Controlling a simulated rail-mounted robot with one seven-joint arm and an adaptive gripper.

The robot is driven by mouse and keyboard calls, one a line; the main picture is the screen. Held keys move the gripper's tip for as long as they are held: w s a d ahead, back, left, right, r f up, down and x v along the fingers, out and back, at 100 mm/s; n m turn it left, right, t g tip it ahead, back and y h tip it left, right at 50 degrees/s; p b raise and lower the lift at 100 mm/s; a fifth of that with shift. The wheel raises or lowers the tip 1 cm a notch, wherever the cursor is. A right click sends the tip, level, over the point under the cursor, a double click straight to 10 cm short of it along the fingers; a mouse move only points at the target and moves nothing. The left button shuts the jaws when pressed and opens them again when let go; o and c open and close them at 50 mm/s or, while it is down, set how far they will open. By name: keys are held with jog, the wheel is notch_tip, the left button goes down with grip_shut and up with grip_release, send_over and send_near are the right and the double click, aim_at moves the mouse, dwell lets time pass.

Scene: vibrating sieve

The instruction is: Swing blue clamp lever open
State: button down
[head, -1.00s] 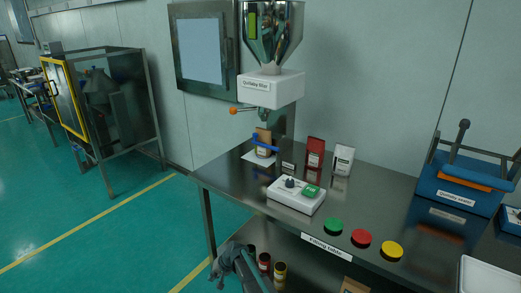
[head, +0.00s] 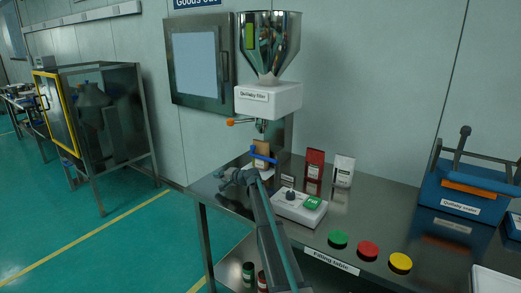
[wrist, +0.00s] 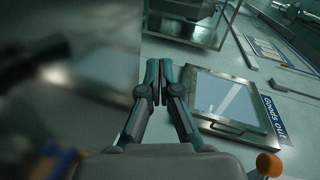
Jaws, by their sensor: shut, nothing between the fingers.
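The blue clamp lever (head: 264,157) is a bar in front of a brown bag (head: 262,148) beneath the filler (head: 268,98), near the table's back left. My gripper (head: 222,180) is in front of and left of the lever in the head view, apart from it and empty. In the wrist view its two fingers (wrist: 160,68) are together and point away from the camera. I cannot clearly make out the lever in the wrist view; only a blurred blue patch shows at the lower left.
The filler's orange-knobbed handle (head: 231,122) sticks out left above my gripper; its knob also shows in the wrist view (wrist: 268,164). A white scale-like box (head: 287,207), a red bag (head: 314,164) and a white bag (head: 343,170) stand to the right. A wall cabinet (head: 200,62) hangs behind.

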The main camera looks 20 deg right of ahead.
jog(key=d+r+m+t+h, duration=0.1)
jog(key=d+r, duration=0.1)
jog(key=d, duration=0.7)
jog(key=d+r+m+t, duration=0.1)
jog(key=d+r, duration=0.2)
jog(key=d, duration=0.6)
jog(key=m+t+h, duration=0.1)
jog(key=m+t, duration=0.1)
send_near(261, 147)
jog(key=shift+s+a+r, duration=0.2)
jog(key=shift+s+r, duration=0.1)
jog(key=shift+s, duration=0.25)
jog(key=shift+s+a+r, duration=0.2)
jog(key=shift+s+r, duration=0.15)
jog(key=shift+s, duration=0.2)
jog(key=shift+w, duration=0.1)
jog(key=p+x, duration=0.2)
jog(key=x, duration=0.8)
jog(key=shift+a+f, duration=0.1)
